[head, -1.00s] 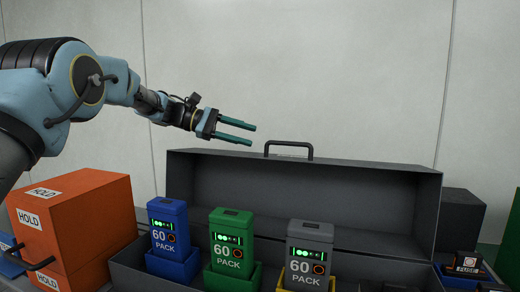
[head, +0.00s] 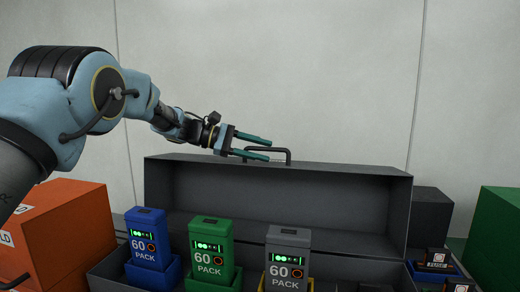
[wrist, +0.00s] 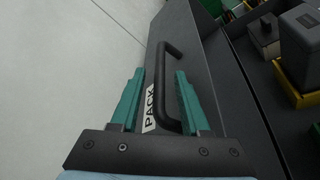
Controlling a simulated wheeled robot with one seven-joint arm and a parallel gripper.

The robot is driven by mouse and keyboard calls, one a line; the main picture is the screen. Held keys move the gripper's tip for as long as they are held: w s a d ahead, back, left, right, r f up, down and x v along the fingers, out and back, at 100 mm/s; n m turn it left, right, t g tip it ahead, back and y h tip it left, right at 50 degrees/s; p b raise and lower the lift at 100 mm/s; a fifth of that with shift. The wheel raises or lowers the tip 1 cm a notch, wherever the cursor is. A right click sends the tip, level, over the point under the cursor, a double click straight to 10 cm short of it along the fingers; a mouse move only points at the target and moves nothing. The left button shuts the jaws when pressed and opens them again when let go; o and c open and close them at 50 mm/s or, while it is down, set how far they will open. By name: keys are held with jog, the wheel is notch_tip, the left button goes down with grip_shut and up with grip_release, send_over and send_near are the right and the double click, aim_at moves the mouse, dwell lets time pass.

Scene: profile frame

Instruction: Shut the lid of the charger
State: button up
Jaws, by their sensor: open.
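The charger is a dark grey case with its lid (head: 290,178) standing open at the back. A black bar handle (head: 272,150) sits on the lid's top edge. My gripper (head: 270,148) is open and empty at the left part of the handle in the head view. In the wrist view the handle (wrist: 163,85) lies between the two teal fingers (wrist: 155,97), beside a white "PACK" label (wrist: 150,107). I cannot tell whether the fingers touch the handle. In the case stand a blue pack (head: 147,240), a green pack (head: 211,250) and a grey pack (head: 287,260), all upright.
An orange box (head: 65,225) stands at the left. A green box (head: 497,235) and a dark box (head: 431,215) stand at the right, near small fuse blocks (head: 436,262). A pale wall (head: 260,70) is behind the lid; the air above the packs is clear.

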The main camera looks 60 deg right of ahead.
grip_shut()
dwell(1.4)
